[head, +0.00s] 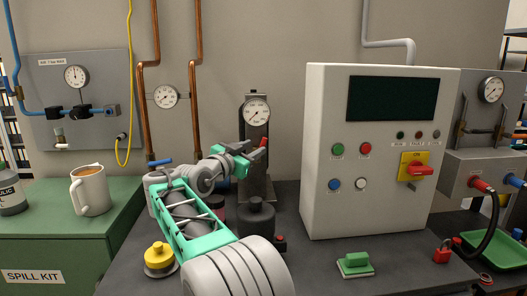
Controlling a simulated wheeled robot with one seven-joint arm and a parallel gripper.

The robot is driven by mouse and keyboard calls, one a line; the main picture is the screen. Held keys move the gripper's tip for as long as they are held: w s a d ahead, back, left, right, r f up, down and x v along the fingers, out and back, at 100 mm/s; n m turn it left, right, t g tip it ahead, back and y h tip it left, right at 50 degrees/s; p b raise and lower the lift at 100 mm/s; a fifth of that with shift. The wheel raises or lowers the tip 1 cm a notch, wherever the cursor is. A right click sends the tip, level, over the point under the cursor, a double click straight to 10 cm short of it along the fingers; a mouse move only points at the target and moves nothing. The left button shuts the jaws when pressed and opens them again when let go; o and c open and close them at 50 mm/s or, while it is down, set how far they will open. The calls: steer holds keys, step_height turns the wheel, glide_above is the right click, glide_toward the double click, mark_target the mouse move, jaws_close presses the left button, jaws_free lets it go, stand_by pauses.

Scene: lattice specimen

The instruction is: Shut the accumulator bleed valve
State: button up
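A dark upright accumulator block (257,135) with a round white gauge (256,111) on its upper part stands at the back of the dark bench in the head view. A small red lever (263,143) shows at its front, angled up to the right. It looks like the bleed valve's handle, but the valve body is largely hidden behind my gripper. My gripper (252,153), grey with teal parts, is at the front of the block, with its tips close to the red lever. Whether they touch it, and how far apart the fingers are, I cannot tell.
A white control cabinet (329,200) with a red switch on a yellow plate stands to the right. A mug (90,191) stands on the green cabinet (60,240) at left.

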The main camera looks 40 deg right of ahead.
mark_target(262, 144)
steer(key=p+x, duration=0.1)
steer(key=x, duration=0.6)
steer(key=shift+s, duration=0.1)
steer(key=shift+a, duration=0.1)
jaws_close()
stand_by(1.0)
